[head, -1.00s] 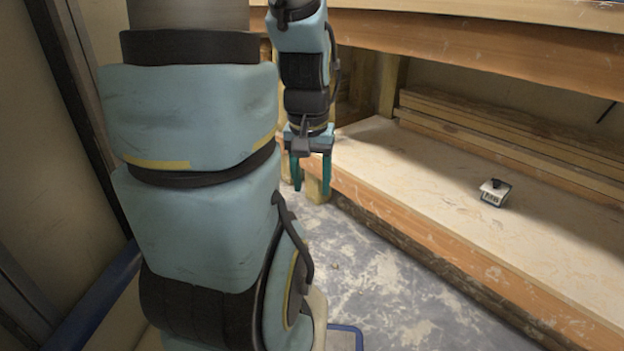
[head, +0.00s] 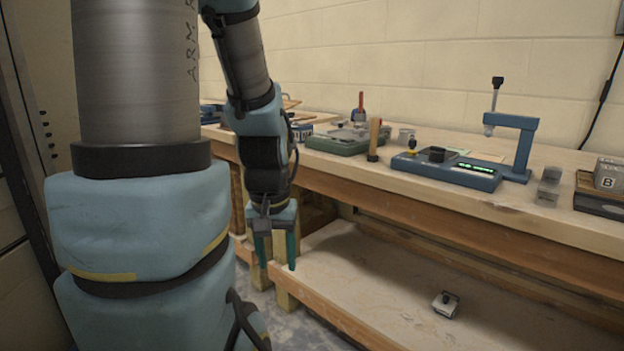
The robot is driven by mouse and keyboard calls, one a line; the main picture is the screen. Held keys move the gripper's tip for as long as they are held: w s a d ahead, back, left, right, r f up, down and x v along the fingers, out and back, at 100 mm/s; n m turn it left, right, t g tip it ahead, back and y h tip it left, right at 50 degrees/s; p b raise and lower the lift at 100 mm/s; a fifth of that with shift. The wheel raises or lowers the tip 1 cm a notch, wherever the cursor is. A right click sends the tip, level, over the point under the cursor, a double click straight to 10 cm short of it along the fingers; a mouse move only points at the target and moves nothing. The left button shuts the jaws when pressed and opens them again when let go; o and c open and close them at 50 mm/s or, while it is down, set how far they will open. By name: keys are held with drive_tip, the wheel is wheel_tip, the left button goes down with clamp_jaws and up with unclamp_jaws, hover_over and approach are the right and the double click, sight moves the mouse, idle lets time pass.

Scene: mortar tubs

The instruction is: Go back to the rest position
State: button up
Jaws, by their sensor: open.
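My gripper (head: 276,262) hangs with its two teal fingers pointing down, spread apart, with nothing between them. It is in front of the workbench, left of centre in the head view, near the left end of the lower shelf. My arm reaches down to it from the upper part of the picture.
The wooden workbench (head: 480,208) runs along the wall, with a blue scale (head: 445,170), a blue stand (head: 525,145), a wooden-handled tool (head: 374,140) and a block marked B (head: 608,174) on top. A small white-and-black item (head: 446,304) sits on the lower shelf (head: 370,272).

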wheel_tip(320, 180, up, 19)
drive_tip(key=p, duration=1.6)
drive_tip(key=shift+f, duration=0.2)
